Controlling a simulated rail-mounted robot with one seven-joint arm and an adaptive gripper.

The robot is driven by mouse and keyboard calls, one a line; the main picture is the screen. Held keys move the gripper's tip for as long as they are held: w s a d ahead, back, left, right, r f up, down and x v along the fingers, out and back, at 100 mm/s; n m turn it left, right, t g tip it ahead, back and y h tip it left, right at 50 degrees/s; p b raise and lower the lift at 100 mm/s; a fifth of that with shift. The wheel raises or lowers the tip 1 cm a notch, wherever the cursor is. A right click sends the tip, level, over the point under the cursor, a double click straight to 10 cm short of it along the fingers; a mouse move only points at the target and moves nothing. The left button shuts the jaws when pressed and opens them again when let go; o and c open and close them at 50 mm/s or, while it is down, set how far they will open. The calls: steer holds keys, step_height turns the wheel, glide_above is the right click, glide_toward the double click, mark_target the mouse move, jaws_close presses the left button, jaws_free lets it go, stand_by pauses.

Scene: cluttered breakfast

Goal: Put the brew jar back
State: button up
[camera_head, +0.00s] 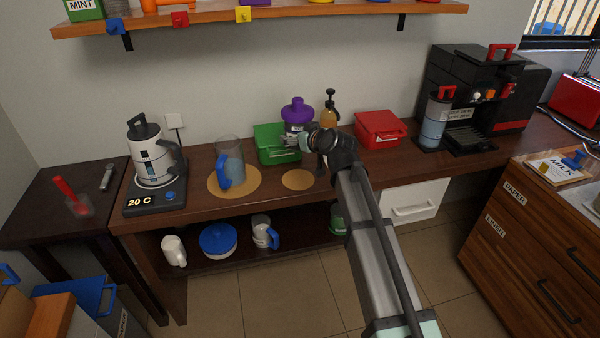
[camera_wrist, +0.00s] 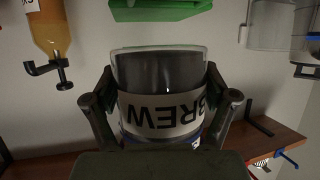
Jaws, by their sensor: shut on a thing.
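The brew jar, with a purple lid (camera_head: 297,108) and dark see-through body, is held upright at the back of the counter, beside the green bin. In the wrist view its white label reads BREW upside down, and the jar (camera_wrist: 160,70) fills the space between the fingers. My gripper (camera_head: 300,141) is shut on its sides; both fingers (camera_wrist: 165,103) touch it near the label. A gap shows between the jar's base and the green bin (camera_wrist: 160,10). An empty round cork mat (camera_head: 298,180) lies in front.
The green bin (camera_head: 270,150) stands just left of the jar, an amber pump bottle (camera_head: 329,112) right behind. A glass jug (camera_head: 229,160) stands on a larger mat. A red box (camera_head: 380,128) is farther right. A wall shelf (camera_head: 340,10) runs above.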

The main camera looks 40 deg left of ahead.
mark_target(298, 179)
step_height(298, 179, down, 13)
steer(key=shift+f, duration=0.2)
stand_by(0.4)
steer(key=shift+f+b, duration=0.15)
steer(key=shift+b, duration=0.3)
steer(key=o, duration=1.5)
